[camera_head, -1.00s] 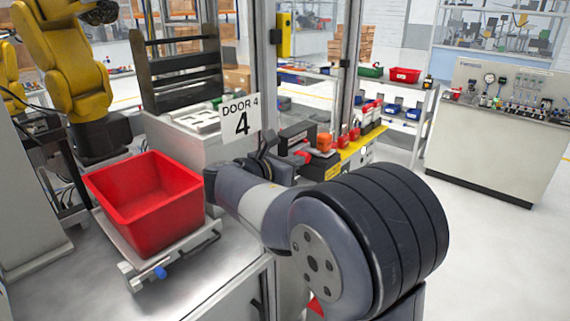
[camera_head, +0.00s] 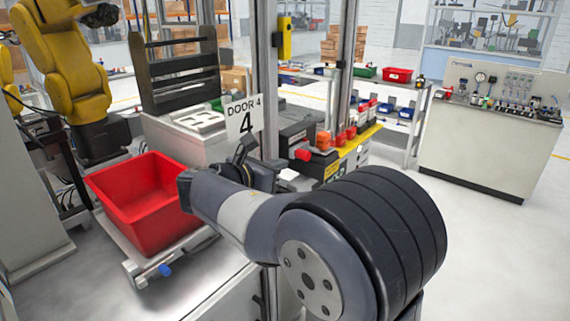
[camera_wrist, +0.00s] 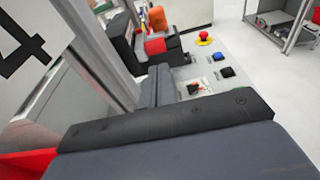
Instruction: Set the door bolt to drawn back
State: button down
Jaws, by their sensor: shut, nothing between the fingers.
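A black device with a red knob (camera_head: 303,154) sits just right of the door post, and I take it for the door bolt. It also shows in the wrist view as a dark body with a red end (camera_wrist: 155,46). Whether it is drawn back or thrown I cannot tell. My gripper (camera_head: 244,150) is left of it, in front of the post and the DOOR 4 sign (camera_head: 243,117). In the wrist view my gripper (camera_wrist: 156,80) is shut, empty and apart from the red end.
A red bin (camera_head: 145,205) stands on a tray at the left, with a yellow arm (camera_head: 65,65) behind it. The metal door post (camera_head: 266,80) rises beside my gripper. A panel with a red emergency button (camera_wrist: 204,38) lies beyond it. Open floor is at the right.

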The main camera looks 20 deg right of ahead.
jog(key=b+v, duration=0.1)
jog(key=v, duration=0.6)
jog(key=shift+d, duration=0.1)
